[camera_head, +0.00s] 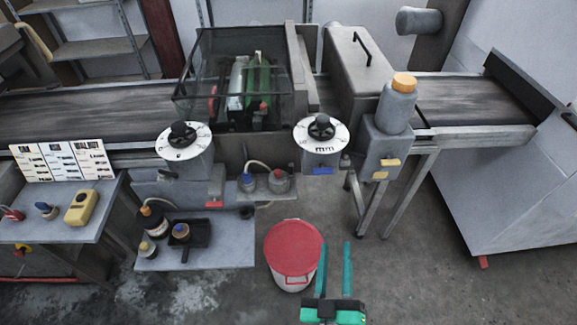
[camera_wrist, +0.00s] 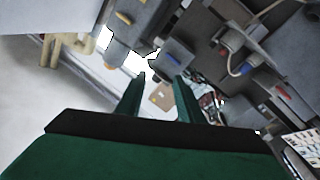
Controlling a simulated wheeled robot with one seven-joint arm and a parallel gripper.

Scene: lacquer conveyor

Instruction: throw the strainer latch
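My gripper (camera_head: 336,247) is open and empty, low over the floor just right of the red-lidded bucket, its green fingers pointing toward the machine. It also shows in the wrist view (camera_wrist: 160,80), with nothing between the fingers. No part is clearly marked as the strainer latch. The grey box (camera_head: 385,140) under the orange-capped bottle carries two yellow tabs (camera_head: 389,162); one yellow tab also shows in the wrist view (camera_wrist: 124,18). A blue tab (camera_head: 322,171) sits under the right dial and a red tab (camera_head: 214,200) under the left dial. My gripper touches none of them.
The bucket (camera_head: 292,248) stands on the floor by my gripper. A low shelf (camera_head: 205,255) with bottles and a black tray is at left. A side table (camera_head: 60,225) has cards and a yellow device. Conveyor legs (camera_head: 412,190) stand at right, with clear floor before them.

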